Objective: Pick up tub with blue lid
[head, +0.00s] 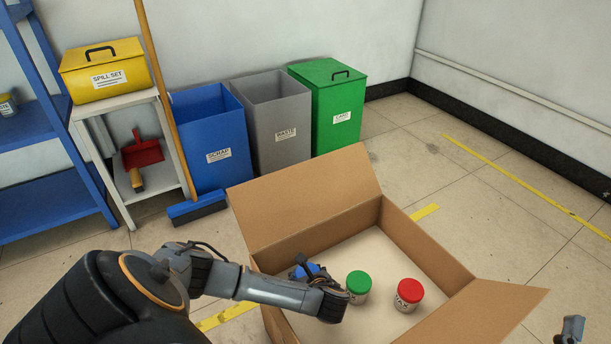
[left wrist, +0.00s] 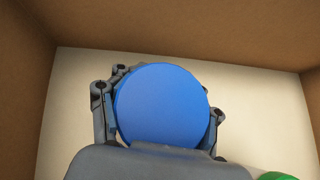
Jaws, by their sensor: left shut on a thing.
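The tub with the blue lid (head: 308,270) is inside the cardboard box, at its left side. In the left wrist view its round blue lid (left wrist: 162,104) fills the middle, with gripper fingers on both sides of it. My left gripper (head: 304,272) reaches into the box and is shut on this tub. The gripper and arm hide most of the tub in the head view, and I cannot tell whether it touches the box floor. A small part of my right arm (head: 571,330) shows at the bottom right corner; its jaws cannot be made out.
The open cardboard box (head: 310,205) also holds a green-lidded tub (head: 358,286) and a red-lidded tub (head: 409,294). The green lid (left wrist: 278,177) shows at the wrist view's lower edge. Blue (head: 208,138), grey (head: 277,122) and green (head: 332,105) bins stand behind. Floor at right is clear.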

